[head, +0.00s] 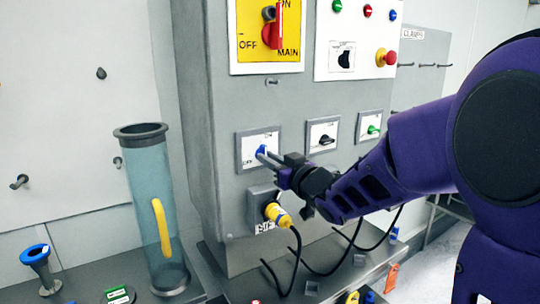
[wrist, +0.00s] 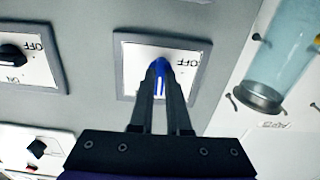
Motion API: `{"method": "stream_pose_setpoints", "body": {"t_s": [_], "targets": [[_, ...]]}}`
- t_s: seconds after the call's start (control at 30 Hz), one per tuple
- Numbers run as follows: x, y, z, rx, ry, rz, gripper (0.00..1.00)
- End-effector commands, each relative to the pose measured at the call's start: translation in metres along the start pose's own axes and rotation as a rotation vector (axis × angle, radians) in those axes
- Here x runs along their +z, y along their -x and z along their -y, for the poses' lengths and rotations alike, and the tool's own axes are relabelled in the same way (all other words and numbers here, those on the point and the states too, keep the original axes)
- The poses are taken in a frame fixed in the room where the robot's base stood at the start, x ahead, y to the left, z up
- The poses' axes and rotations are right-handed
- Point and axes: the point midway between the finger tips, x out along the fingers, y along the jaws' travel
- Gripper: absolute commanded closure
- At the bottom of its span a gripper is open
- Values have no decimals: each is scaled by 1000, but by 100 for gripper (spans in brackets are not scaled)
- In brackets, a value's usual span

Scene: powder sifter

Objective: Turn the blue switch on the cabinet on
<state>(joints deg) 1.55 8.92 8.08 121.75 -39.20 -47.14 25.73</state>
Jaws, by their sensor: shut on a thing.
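The cabinet (head: 190,100) is a grey metal box in the middle of the head view. The blue switch (head: 261,150) sits on a white plate in a grey square frame at the left of a row of three switches. My gripper (head: 267,155) reaches in from the right and is shut on the blue switch. In the wrist view the blue switch (wrist: 160,68) shows between the fingertips (wrist: 160,72), with an OFF label to its right. The fingers hide part of the switch and its plate, so its exact turn is hard to read.
A black switch (head: 324,139) and a green switch (head: 372,130) lie to the right, near my arm. A yellow plug (head: 278,215) with a black cable is just below my gripper. A red main switch (head: 271,35) is above. A clear tube (head: 150,200) stands left of the cabinet.

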Motion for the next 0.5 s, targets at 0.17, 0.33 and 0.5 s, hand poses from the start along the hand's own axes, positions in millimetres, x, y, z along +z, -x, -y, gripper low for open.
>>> {"method": "stream_pose_setpoints", "body": {"t_s": [0.17,0.33,0.5], "targets": [[-2,0,0,-1,-37,-5,100],[-2,0,0,-1,-48,-5,100],[-2,0,0,-1,-48,-6,100]]}}
